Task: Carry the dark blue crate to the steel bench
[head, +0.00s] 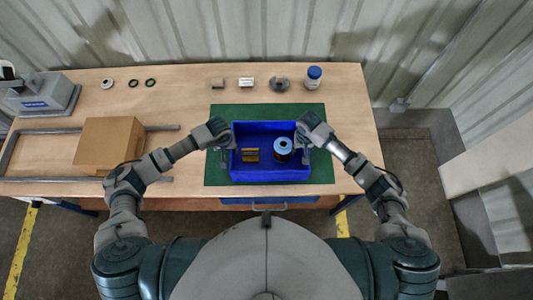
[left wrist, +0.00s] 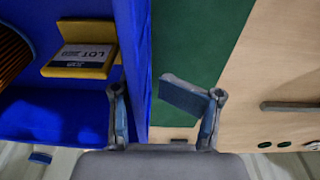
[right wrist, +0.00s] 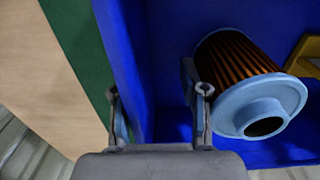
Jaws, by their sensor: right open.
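The dark blue crate (head: 270,176) sits on a green mat (head: 218,172) on the wooden table. It holds a cylindrical filter cartridge (head: 283,147) with pale blue caps and a yellow block with a label (head: 251,155). My left gripper (head: 226,152) is at the crate's left wall; in the left wrist view its open fingers (left wrist: 162,115) stand on either side of that wall (left wrist: 138,60). My right gripper (head: 306,150) is at the right wall; in the right wrist view its open fingers (right wrist: 157,110) straddle that wall (right wrist: 125,55). I see no clearly steel bench.
A cardboard box (head: 108,145) and a metal frame (head: 50,180) lie left of the mat. A grey machine (head: 42,92) is at the far left. Rings, small parts and a blue-capped jar (head: 314,78) line the back. A pale surface (head: 490,155) shows at right, across open floor.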

